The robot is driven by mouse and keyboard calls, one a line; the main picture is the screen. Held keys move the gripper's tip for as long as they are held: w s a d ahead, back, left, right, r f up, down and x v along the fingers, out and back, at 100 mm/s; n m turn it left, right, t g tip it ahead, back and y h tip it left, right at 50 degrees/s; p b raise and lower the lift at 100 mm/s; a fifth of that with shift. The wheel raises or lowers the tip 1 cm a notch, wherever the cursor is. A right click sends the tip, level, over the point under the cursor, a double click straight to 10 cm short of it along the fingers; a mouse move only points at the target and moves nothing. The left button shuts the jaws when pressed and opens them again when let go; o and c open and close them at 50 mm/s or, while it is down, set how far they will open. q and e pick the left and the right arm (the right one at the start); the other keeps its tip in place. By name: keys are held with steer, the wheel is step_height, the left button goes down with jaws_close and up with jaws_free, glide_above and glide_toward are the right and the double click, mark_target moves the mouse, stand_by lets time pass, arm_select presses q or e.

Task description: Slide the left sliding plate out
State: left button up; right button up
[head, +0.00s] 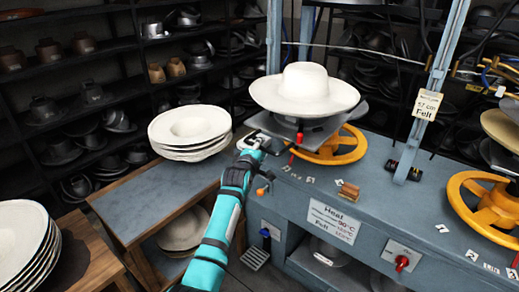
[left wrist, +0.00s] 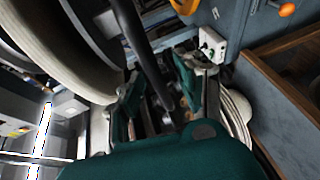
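The left sliding plate (head: 281,126) is a grey plate at the left press, under a wide cream hat (head: 303,88) and mostly hidden by it. My left gripper (head: 253,143) is at the plate's front left corner, just below the hat brim. In the left wrist view the fingers of my left gripper (left wrist: 158,85) stand apart, with a dark bar (left wrist: 143,50) running between them. I cannot tell whether the fingers touch this bar. The hat also shows in the left wrist view (left wrist: 60,50). My right gripper is not in view.
A yellow wheel (head: 345,146) sits below the hat on the blue press bench (head: 330,190). A side table (head: 150,205) with stacked hats (head: 190,130) stands at left. A second yellow wheel (head: 483,205) is at right. A red-tipped lever (head: 297,140) stands near the plate.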

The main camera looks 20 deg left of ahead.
arm_select(q)
steer(key=shift+s, duration=0.1)
steer(key=s+r, duration=0.2)
steer(key=s, duration=0.9)
steer(key=shift+s+d, duration=0.3)
